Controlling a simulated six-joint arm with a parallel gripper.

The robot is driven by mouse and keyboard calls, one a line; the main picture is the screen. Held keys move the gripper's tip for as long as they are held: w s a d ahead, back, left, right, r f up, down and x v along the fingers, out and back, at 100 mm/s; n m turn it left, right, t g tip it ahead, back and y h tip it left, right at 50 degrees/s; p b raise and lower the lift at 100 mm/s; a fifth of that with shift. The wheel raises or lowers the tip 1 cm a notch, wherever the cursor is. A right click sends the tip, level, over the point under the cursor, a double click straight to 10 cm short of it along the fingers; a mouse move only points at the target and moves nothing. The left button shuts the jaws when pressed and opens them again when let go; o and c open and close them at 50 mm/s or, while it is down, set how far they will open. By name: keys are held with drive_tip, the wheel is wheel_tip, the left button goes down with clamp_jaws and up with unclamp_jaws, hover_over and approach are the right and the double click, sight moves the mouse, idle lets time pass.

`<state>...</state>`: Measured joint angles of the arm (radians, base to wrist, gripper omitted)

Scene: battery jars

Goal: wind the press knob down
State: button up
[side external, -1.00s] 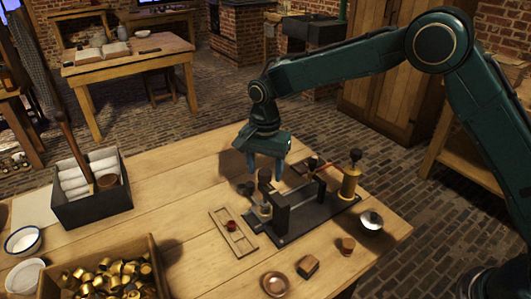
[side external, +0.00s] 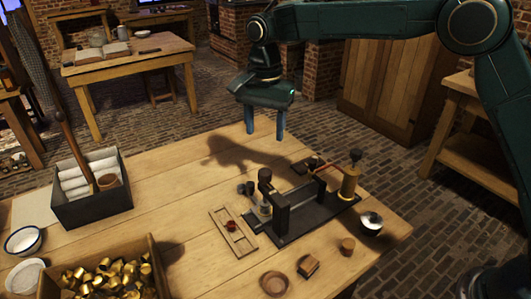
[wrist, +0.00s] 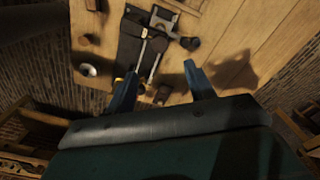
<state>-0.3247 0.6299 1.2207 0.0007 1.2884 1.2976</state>
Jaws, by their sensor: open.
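The press (side external: 300,207) is a dark metal frame on a flat black base on the wooden table. A dark round knob (side external: 265,175) stands at its left end. Another dark knob (side external: 356,155) tops a brass cylinder (side external: 350,182) at the right end. I cannot tell which one is the press knob. My gripper (side external: 265,130) is open and empty, pointing down, high above and behind the press, touching nothing. In the wrist view its blue fingers (wrist: 160,73) are spread, with the black base (wrist: 140,30) and bright rods beyond them.
A shallow wooden tray (side external: 233,233) with a red piece lies left of the press. A box of brass caps (side external: 110,275), a dark box of white rolls (side external: 92,200), a lidded white jar (side external: 371,223) and small wooden pieces (side external: 308,267) stand around. The table's back middle is clear.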

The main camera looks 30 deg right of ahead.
drive_tip(key=shift+r, duration=1.05)
drive_tip(key=s+d+r+n+t, duration=0.1)
drive_tip(key=s+d+r+n, duration=0.2)
drive_tip(key=s+d+r, duration=0.4)
drive_tip(key=s+d+r+n+t, duration=0.25)
drive_tip(key=s+d, duration=0.25)
drive_tip(key=s, duration=0.4)
drive_tip(key=s+d+f+n+t, duration=0.1)
drive_tip(key=s+d+f+n, duration=0.1)
drive_tip(key=s, duration=0.7)
drive_tip(key=s+d+f+n+t, duration=0.1)
drive_tip(key=s+d+f+n, duration=0.2)
drive_tip(key=s, duration=0.6)
drive_tip(key=shift+d+n, duration=0.25)
drive_tip(key=shift+n, duration=0.1)
